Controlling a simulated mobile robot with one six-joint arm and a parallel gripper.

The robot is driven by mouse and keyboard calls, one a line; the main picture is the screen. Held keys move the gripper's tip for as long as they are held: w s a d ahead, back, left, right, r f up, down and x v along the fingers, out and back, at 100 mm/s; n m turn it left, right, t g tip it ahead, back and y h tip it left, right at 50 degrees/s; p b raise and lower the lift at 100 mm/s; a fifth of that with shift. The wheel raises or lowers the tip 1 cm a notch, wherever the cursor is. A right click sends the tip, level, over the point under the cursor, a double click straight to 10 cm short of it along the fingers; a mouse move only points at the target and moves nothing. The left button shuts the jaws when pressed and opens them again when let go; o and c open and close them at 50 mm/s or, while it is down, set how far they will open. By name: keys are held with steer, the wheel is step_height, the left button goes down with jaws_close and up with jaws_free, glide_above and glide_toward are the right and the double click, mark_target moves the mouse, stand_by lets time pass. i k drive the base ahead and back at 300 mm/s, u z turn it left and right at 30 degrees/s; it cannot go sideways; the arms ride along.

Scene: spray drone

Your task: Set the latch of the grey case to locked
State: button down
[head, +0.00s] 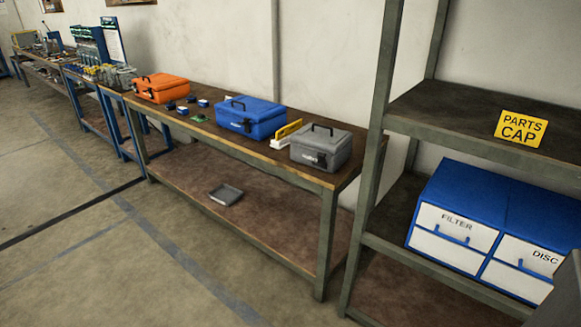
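The grey case (321,147) stands shut on the right end of the long workbench, its black handle up on the lid. Its dark latch (321,160) is on the front face; it is too small here to tell whether it is locked or unlocked. My gripper is not in this view.
A blue case (250,119) and an orange case (161,88) stand further left on the workbench (285,173), with a yellow-and-white item (286,134) beside the grey case. A shelf rack (420,110) with blue drawers (470,222) stands at right. The floor in front is clear.

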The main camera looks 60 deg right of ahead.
mark_target(321, 162)
steer(key=u, duration=0.9)
steer(key=k, duration=0.85)
steer(key=z, duration=0.65)
steer(key=i, duration=1.05)
steer(key=u, duration=0.15)
